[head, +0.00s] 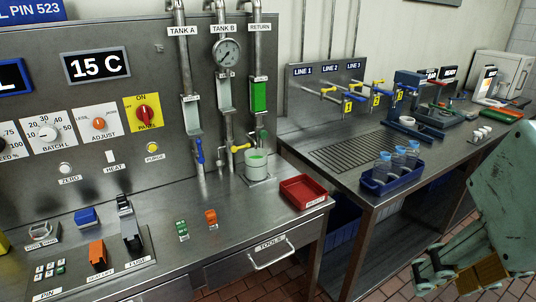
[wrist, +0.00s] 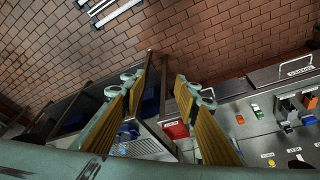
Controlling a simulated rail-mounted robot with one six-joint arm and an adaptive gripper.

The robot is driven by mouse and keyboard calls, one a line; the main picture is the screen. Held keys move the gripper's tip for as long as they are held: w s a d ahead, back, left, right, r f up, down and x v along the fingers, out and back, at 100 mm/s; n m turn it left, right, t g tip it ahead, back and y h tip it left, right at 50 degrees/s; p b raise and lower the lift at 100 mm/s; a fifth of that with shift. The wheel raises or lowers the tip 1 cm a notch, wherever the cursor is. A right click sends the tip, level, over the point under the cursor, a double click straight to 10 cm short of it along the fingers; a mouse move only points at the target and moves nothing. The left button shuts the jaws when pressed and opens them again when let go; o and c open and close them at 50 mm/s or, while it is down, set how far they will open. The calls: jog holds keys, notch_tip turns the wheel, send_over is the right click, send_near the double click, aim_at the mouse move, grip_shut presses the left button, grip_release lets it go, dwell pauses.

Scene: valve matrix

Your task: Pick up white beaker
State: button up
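A whitish beaker (head: 257,167) with green contents stands upright on a small plate on the steel counter, below the RETURN pipe in the head view. I cannot make it out in the wrist view. My gripper (head: 462,272) is at the lower right of the head view, over the floor in front of the right bench, well apart from the beaker. In the wrist view my gripper (wrist: 167,78) has its two yellow-padded fingers spread, with nothing held between them.
A red tray (head: 318,202) sits right of the beaker at the counter's edge. Pipes (head: 229,120) and a yellow-handled valve (head: 239,147) stand close behind and left of the beaker. A blue rack (head: 374,188) with several blue-topped containers is on the right bench.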

jog(key=o, duration=1.2)
